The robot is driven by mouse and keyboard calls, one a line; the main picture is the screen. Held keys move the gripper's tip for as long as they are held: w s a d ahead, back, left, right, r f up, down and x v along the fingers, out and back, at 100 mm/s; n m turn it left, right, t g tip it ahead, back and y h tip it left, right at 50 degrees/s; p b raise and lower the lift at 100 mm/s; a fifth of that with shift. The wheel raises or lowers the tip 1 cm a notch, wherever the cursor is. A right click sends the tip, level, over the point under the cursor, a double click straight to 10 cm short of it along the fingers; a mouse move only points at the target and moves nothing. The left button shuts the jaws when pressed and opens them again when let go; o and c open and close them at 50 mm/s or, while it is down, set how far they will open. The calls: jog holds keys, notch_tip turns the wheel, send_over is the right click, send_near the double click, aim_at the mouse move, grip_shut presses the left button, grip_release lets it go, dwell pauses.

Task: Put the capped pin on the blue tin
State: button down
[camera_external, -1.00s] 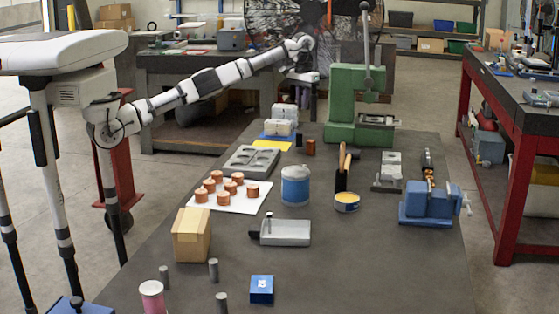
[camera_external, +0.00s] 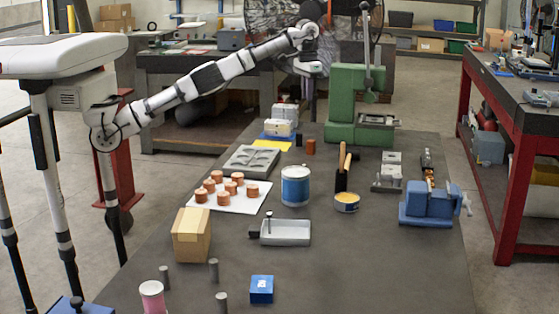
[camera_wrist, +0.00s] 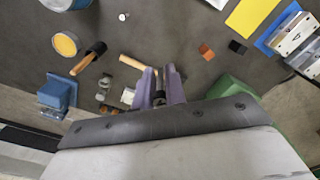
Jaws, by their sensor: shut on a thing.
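The blue tin (camera_external: 295,187) stands upright near the middle of the bench. Its edge also shows at the top left of the wrist view (camera_wrist: 66,4). My gripper (camera_external: 316,70) is high above the far part of the bench, well apart from the tin. In the wrist view its purple fingers (camera_wrist: 160,82) are shut on a small dark thing, which I take for the capped pin (camera_wrist: 160,98). Most of it is hidden between the fingers, and its cap cannot be made out. In the external view the held thing is too small to tell.
A low tin with yellow contents (camera_external: 346,203) and a wooden-handled tool (camera_external: 342,172) are right of the blue tin. A white sheet with copper pieces (camera_external: 228,205) lies left. A grey tray (camera_external: 290,234) is in front, and a green press (camera_external: 342,115) stands behind.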

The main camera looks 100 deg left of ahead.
jog(key=shift+w+r, duration=0.1)
jog(key=shift+r, duration=0.05)
jog(key=w+d+r+m, duration=0.1)
jog(key=d+r+m, duration=0.1)
jog(key=d, duration=0.2)
notch_tip(320, 180, up, 2)
jog(key=m+b, duration=0.3)
jog(key=m, duration=0.8)
send_over(286, 170)
notch_tip(286, 170, down, 14)
jog(key=shift+s+d+f+b, duration=0.1)
jog(key=shift+b, duration=0.85)
jog(key=shift+f+p, duration=0.3)
jog(key=shift+f, duration=2.4)
jog(key=shift+f, duration=0.1)
jog(key=c, duration=1.5)
grip_release()
jog(key=shift+o, duration=0.2)
